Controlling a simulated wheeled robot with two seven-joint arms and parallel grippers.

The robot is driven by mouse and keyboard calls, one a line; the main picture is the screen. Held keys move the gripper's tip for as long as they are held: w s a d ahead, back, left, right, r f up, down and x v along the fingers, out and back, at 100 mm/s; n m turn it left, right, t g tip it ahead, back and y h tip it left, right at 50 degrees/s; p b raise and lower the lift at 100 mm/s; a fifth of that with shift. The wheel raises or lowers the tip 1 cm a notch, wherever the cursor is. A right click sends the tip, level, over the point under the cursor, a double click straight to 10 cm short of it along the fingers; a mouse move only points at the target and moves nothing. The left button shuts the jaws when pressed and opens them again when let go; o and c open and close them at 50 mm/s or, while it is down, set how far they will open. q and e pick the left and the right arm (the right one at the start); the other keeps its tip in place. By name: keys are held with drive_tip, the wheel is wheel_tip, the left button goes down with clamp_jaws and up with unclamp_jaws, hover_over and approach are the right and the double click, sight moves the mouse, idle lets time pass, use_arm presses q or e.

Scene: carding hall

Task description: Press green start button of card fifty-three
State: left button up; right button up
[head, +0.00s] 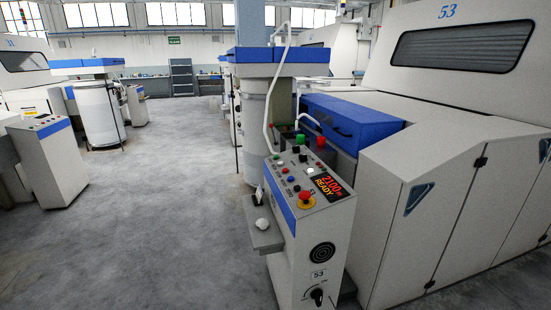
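The control panel (292,197) of card 53 stands in the middle right of the head view, a slanted top on a white post with a "53" label (320,274). Its display (327,184) reads READY with a number like 2100. A red mushroom button (305,196) on a yellow base sits at its near end, with several small coloured buttons behind. A green round piece (300,139) and a red one (321,141) stand near its far end. I cannot tell which green part is the start button. Neither of my grippers shows.
The card machine (440,80) marked 53 fills the right, with a blue cover (340,122) behind the panel. A small grey shelf (266,239) with a white ball (262,225) sticks out left of the panel. The floor (160,220) to the left is clear. Another panel (45,150) stands far left.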

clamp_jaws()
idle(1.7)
